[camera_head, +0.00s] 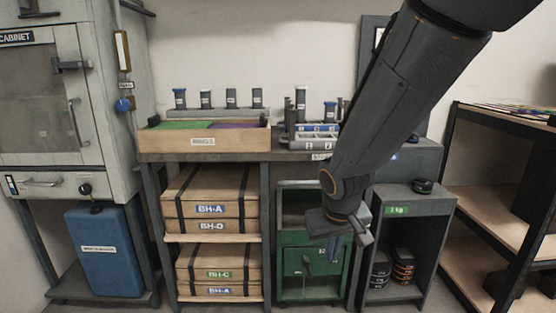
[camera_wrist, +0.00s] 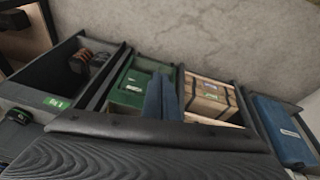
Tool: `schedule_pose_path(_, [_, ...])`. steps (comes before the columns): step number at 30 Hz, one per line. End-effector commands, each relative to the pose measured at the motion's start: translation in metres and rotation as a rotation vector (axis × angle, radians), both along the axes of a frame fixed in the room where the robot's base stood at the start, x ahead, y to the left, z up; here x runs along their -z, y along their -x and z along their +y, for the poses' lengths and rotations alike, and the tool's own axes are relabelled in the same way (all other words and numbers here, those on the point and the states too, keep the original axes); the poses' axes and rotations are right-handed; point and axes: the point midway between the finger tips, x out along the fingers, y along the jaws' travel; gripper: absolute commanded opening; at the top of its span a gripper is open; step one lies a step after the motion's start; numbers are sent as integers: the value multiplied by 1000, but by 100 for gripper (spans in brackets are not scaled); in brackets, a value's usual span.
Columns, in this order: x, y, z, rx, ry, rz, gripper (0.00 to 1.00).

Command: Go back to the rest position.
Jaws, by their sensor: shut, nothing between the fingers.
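My gripper (camera_head: 335,252) hangs at the end of my dark arm in the head view, pointing down in front of the green lever unit (camera_head: 298,289). In the wrist view its two blue fingers (camera_wrist: 161,98) are together, with nothing between them. The green unit also shows behind them in the wrist view (camera_wrist: 128,88). I cannot tell whether the gripper touches the unit. My arm hides part of the wall and bench.
Wooden boxes (camera_head: 212,190) fill a shelf left of the green unit. A grey shelf (camera_head: 408,204) with dark round weights (camera_head: 403,262) stands at the right. A cabinet (camera_head: 38,100) and blue container (camera_head: 104,255) are at the far left. A wooden tray (camera_head: 165,141) sits on the bench.

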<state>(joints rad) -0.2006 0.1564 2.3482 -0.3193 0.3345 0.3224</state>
Motion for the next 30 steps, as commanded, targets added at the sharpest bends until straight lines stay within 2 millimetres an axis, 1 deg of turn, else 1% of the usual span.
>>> schedule_pose_path(1, [-11,24,12,-25,2,28,0])
schedule_pose_path(3, [-20,57,24,-54,2,81,0])
schedule_pose_path(6, [-29,97,36,-92,-5,143,0])
schedule_pose_path(9, [-35,130,46,-128,-14,196,0])
schedule_pose_path(12, [-40,158,53,-164,-25,241,0])
schedule_pose_path(19, [-50,217,68,-242,-57,332,0])
schedule_pose_path(30, [-85,211,44,-158,-58,332,0])
